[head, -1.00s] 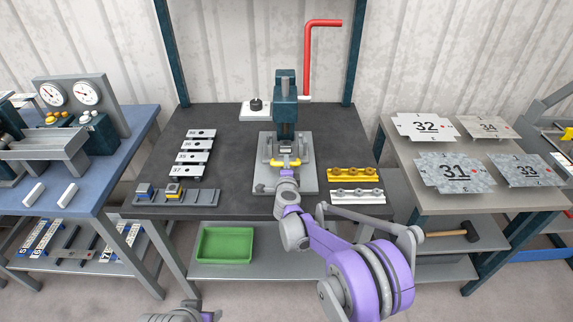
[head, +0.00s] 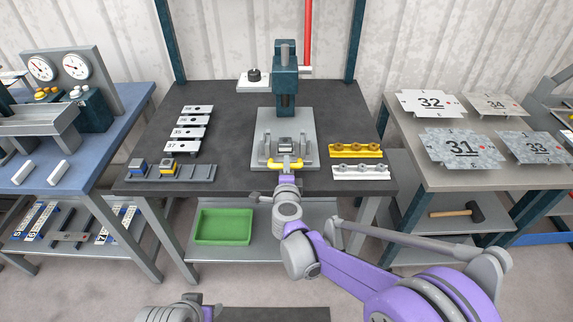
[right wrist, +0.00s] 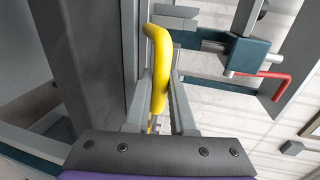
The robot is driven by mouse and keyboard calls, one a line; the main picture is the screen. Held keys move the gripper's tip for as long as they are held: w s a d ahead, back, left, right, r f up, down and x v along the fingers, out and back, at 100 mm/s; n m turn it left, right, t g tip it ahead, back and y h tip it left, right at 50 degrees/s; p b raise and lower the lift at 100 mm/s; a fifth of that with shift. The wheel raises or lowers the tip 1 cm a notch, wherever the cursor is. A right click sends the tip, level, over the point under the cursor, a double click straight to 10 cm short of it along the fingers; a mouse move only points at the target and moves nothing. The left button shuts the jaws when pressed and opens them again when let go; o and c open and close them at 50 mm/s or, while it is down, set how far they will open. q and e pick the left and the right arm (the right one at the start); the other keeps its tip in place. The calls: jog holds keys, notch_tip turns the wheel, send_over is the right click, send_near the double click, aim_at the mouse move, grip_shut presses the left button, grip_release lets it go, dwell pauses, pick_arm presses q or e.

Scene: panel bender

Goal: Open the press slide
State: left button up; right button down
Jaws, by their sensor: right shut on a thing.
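The dark teal press (head: 285,75) stands on a grey base plate (head: 303,120) at the back middle of the dark table. Its slide (head: 285,145) sits at the front of the plate, clear of the ram, with a small block on top. The slide's yellow handle (head: 294,163) is at the table's front part. My right gripper (head: 285,170) is shut on this handle. In the right wrist view the yellow handle (right wrist: 158,70) stands between the fingers (right wrist: 158,110). Part of my left arm's end (head: 180,313) shows at the bottom edge; its jaws are unclear.
Yellow (head: 355,150) and white (head: 360,172) toothed bars lie right. A red lever (head: 308,35) rises behind. A green tray (head: 223,226) is on the lower shelf.

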jog(key=c, duration=1)
grip_release()
jog(key=shift+s+f, duration=0.1)
jog(key=shift+s, duration=0.05)
jog(key=shift+c, duration=0.2)
jog(key=shift+o, duration=1.4)
jog(key=shift+s, duration=0.1)
jog(key=v, duration=1)
jog(key=shift+s, duration=0.35)
